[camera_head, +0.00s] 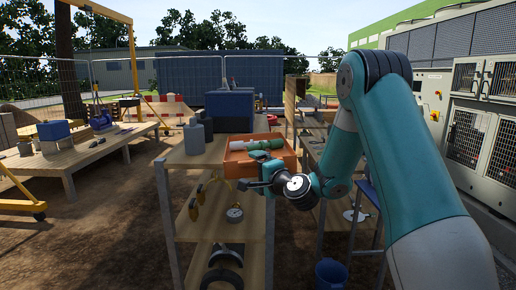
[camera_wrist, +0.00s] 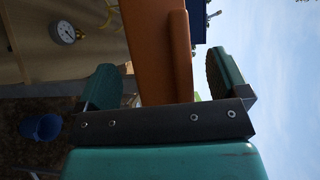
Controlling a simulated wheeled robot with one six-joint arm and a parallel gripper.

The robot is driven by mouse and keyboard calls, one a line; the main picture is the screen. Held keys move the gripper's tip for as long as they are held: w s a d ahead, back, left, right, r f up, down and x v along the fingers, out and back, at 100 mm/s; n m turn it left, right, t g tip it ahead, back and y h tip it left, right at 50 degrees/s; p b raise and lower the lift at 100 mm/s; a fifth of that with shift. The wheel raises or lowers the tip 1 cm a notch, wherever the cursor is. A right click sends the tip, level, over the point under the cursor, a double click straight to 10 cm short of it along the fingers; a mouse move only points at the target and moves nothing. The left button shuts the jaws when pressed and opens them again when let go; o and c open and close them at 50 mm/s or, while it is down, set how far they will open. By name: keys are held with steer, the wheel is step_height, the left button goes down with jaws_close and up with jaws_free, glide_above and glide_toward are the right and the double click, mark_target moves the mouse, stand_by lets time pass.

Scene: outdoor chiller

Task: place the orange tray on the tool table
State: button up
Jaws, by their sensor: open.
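The orange tray (camera_head: 287,159) sits on the top of a wooden shelf rack (camera_head: 190,160), at its right front corner. A green and white cylinder (camera_head: 265,144) lies in the tray. My gripper (camera_head: 256,172) is at the tray's front side. In the wrist view my gripper (camera_wrist: 162,62) is open, with the orange tray wall (camera_wrist: 150,45) between its fingers; a gap shows beside the right finger. Whether either finger touches the tray I cannot tell. A low wooden table (camera_head: 85,152) with several items on it stands at the left; the pictures do not label either surface as the tool table.
Grey bottles (camera_head: 194,137) and a blue box (camera_head: 230,110) share the rack top. A gauge (camera_head: 235,214) lies on the shelf below. A blue bucket (camera_head: 331,273) stands on the ground at right. Bare ground lies between rack and low table.

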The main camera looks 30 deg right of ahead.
steer(key=shift+w+f, duration=0.1)
steer(key=shift+w, duration=0.65)
steer(key=c, duration=1.5)
steer(key=shift+r, duration=0.2)
